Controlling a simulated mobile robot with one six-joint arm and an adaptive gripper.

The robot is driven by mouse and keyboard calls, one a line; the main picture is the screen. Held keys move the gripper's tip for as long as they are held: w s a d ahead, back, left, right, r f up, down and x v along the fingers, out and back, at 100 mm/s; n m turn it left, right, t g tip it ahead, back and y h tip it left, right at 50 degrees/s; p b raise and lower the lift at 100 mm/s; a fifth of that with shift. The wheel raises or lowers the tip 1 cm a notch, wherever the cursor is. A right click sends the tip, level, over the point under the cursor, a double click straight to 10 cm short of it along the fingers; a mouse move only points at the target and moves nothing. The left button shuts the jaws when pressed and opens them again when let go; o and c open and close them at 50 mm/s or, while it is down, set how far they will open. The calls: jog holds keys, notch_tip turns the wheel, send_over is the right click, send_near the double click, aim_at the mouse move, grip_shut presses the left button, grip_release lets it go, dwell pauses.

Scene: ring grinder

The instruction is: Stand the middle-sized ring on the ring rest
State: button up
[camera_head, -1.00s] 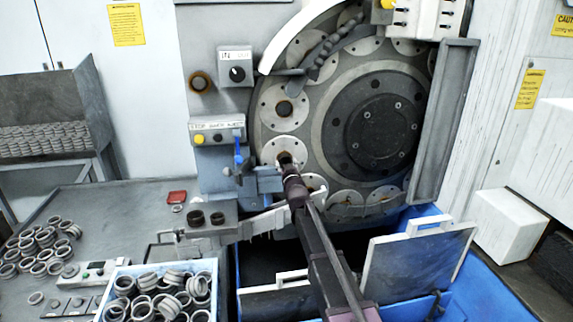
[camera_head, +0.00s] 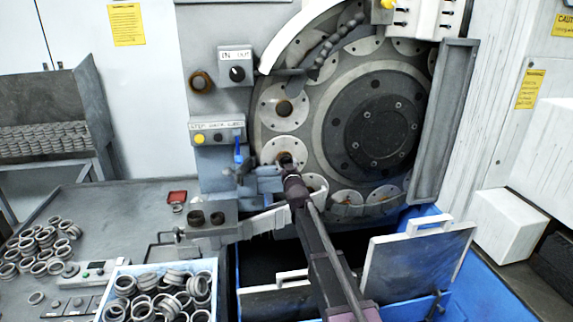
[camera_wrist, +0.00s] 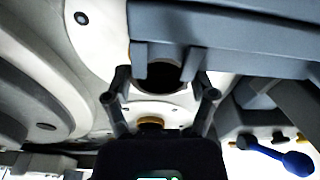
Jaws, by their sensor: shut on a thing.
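My gripper (camera_head: 288,168) is at the lower left of the grinder's round plate carrier (camera_head: 320,110), in front of a pale disc. A grey block (camera_head: 228,232) with two dark round pieces on top stands on the bench left of the arm. I cannot tell whether it is the ring rest.
A blue-grey fixture (camera_head: 268,185) is close beside my gripper, with a blue-handled lever (camera_head: 238,150) to its left. The bench middle (camera_head: 115,215) is clear.

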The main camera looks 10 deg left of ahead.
jog(key=shift+f, duration=0.1)
dwell(0.4)
dwell(0.3)
jog(key=o, duration=0.9)
jog(key=shift+c, duration=0.2)
jog(key=shift+o, duration=1.3)
jog(key=shift+s+d, duration=0.1)
jog(key=shift+s, duration=0.25)
jog(key=shift+r+v, duration=0.15)
jog(key=shift+v, duration=1.25)
jog(key=shift+r+v, duration=0.2)
jog(key=shift+v, duration=1.2)
jog(key=shift+s, duration=0.35)
